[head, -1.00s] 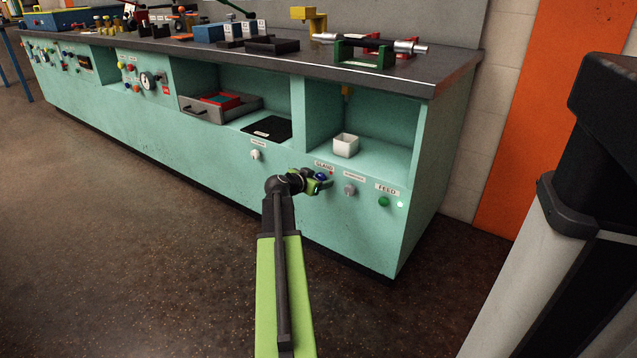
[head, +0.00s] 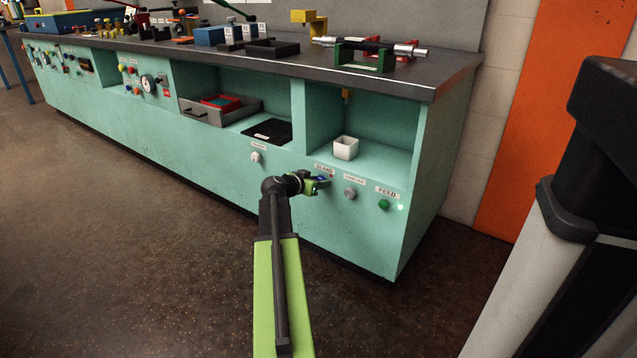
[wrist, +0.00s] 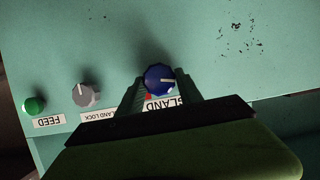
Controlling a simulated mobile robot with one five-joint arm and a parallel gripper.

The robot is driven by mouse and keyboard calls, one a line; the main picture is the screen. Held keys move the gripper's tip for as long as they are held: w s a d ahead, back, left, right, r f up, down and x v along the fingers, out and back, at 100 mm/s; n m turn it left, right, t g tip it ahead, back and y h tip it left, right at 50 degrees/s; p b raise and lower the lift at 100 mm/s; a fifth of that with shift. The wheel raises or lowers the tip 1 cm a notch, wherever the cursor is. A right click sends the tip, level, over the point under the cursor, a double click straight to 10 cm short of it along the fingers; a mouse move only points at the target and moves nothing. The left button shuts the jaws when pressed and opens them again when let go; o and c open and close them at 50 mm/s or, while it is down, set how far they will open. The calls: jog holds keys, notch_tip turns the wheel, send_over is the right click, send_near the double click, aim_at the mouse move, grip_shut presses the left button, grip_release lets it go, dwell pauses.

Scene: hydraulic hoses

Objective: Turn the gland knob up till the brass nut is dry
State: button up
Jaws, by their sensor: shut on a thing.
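The gland knob (wrist: 160,78) is blue with a white pointer line, on the bench's green front panel. Its "GLAND" label (wrist: 163,103) is partly covered in the wrist view, with a small red mark beside it. My gripper (head: 322,182) is at the knob, and its two fingers (wrist: 160,86) are closed on either side of it. In the head view the gripper hides most of the knob. A brass-coloured fitting (head: 346,94) hangs from the top of the right-hand niche, above a white square cup (head: 345,147). Whether the fitting is wet is too small to tell.
Right of the gland knob are a grey gland lock knob (head: 350,193) and a green feed knob (head: 384,204), with a lit lamp (head: 401,207) beyond. A pale knob (head: 255,157) is to the left. The floor in front is clear.

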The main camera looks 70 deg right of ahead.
jog(key=o, duration=1.4)
jog(key=shift+c, duration=0.2)
jog(key=shift+a, duration=0.1)
jog(key=p+v, duration=0.6)
jog(key=v, duration=1.1)
jog(key=shift+p, duration=0.3)
jog(key=shift+w+a, duration=0.15)
jog(key=shift+w, duration=0.05)
